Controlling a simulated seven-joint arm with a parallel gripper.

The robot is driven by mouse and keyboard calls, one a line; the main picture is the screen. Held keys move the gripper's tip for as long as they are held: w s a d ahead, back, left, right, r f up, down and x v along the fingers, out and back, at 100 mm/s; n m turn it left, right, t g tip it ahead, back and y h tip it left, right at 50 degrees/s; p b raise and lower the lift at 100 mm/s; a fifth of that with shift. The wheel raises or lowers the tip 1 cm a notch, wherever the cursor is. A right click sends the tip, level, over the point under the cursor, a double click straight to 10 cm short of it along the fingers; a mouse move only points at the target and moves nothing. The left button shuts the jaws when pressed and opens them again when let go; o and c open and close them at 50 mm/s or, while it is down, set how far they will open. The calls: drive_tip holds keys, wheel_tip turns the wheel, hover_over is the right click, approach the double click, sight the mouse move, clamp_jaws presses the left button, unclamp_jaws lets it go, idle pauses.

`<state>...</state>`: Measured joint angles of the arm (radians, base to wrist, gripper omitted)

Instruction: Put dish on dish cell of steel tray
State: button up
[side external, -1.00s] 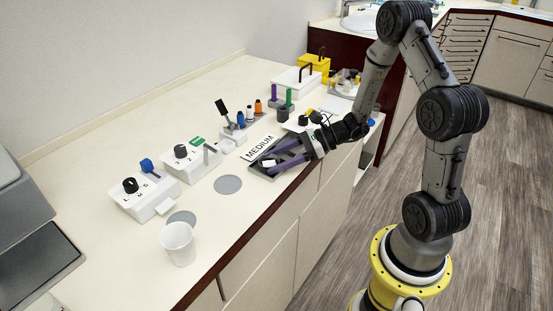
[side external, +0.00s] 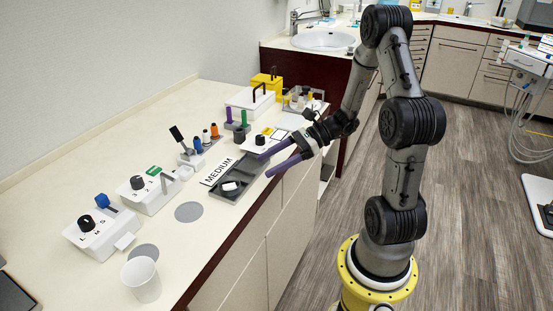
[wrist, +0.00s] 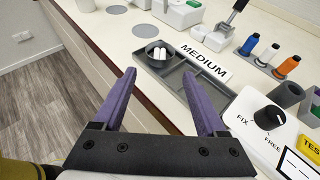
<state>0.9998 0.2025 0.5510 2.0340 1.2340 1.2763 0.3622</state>
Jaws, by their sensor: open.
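The grey steel tray (side external: 246,177) lies near the counter's front edge, beside the MEDIUM card. It has several compartments. A small dark round dish (wrist: 149,58) holding two white rolls (wrist: 159,53) sits in the tray's left end compartment in the wrist view. The white rolls also show in the side view (side external: 231,186), at the tray's near end. My gripper (side external: 282,162) is open, its two purple fingers apart with nothing between them. It is off the tray's far right corner, over the counter's front edge, clear of the dish. In the wrist view my gripper (wrist: 166,95) points toward the tray.
The MEDIUM card (wrist: 206,62) lies behind the tray. White dial boxes (side external: 148,190) and a paper cup (side external: 141,280) stand to the left. A FIX/FREE dial box (wrist: 262,125) is close on the right. Two grey discs (side external: 189,211) lie flat.

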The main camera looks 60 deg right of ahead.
drive_tip(key=s+a+r+n+g+h, duration=0.2)
drive_tip(key=s+a+r+n+g, duration=0.15)
drive_tip(key=a+n, duration=0.3)
drive_tip(key=s+a+r+n+g+h, duration=0.1)
drive_tip(key=s+a+r+n+g, duration=0.3)
drive_tip(key=n, duration=0.3)
drive_tip(key=s+a+r+n+t+h, duration=0.1)
drive_tip(key=s+r+n+t+h, duration=0.2)
drive_tip(key=n, duration=1)
drive_tip(key=shift+s+a+r+h, duration=0.15)
drive_tip(key=shift+s+r+h, duration=0.75)
drive_tip(key=shift+s+h, duration=1.1)
drive_tip(key=shift+s+n+t, duration=0.2)
drive_tip(key=shift+n+t, duration=0.05)
